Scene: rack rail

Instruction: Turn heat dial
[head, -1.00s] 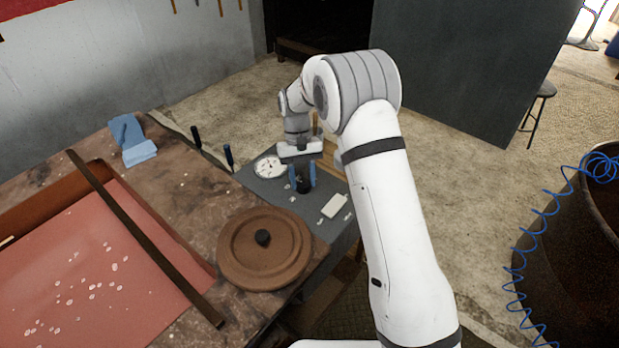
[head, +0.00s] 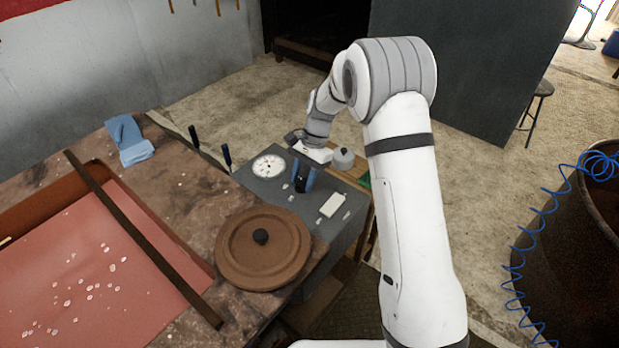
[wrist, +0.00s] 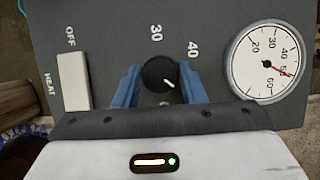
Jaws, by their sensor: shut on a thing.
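The heat dial (wrist: 158,72) is a round black knob with a white pointer mark, on a dark grey control panel (wrist: 215,20). In the wrist view its mark points to the lower right, and the printed 30 and 40 stand above and to its upper right. My gripper (wrist: 158,86) has one blue finger on each side of the knob and is shut on it. In the head view my gripper (head: 303,180) leans, with its wrist to the upper right of the dark dial. Part of the dial's lower edge and scale is hidden by the gripper.
A round white gauge (wrist: 267,62) has its red needle near 50. A pale switch (wrist: 73,82) sits beside OFF and HEAT.

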